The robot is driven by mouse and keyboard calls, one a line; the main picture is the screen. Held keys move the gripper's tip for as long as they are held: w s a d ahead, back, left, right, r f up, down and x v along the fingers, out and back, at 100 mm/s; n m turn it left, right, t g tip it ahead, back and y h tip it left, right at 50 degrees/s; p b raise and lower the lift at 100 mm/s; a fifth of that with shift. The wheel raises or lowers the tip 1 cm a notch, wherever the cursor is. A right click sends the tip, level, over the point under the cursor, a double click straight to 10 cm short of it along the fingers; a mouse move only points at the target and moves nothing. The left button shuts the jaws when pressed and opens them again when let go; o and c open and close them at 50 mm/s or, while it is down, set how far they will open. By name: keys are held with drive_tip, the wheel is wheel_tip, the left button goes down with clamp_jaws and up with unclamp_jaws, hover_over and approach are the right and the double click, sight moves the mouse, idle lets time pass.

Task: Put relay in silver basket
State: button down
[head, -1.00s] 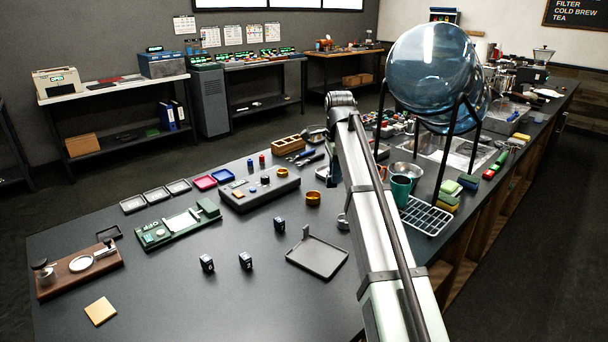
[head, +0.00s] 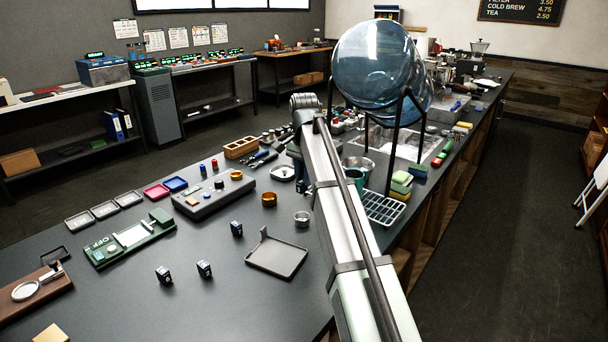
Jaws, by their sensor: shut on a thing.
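The silver basket (head: 302,219) is a small open metal cup on the dark bench, just left of my arm. My gripper (head: 300,184) hangs down at the arm's far end, mostly hidden behind the arm link, and appears beyond the basket. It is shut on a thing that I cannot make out. Three small dark blocks with light marks stand loose on the bench: a left one (head: 163,275), a middle one (head: 204,269) and a farther one (head: 236,229). I cannot tell whether these are relays.
A grey tray (head: 277,257) lies in front of the silver basket. A gold basket (head: 269,200) stands to its left, near a grey control box (head: 214,194). A green board (head: 129,238) lies farther left.

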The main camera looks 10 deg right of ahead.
drive_tip(key=shift+f, duration=4.05)
drive_tip(key=c, duration=0.9)
unclamp_jaws()
drive_tip(key=shift+r, duration=3.55)
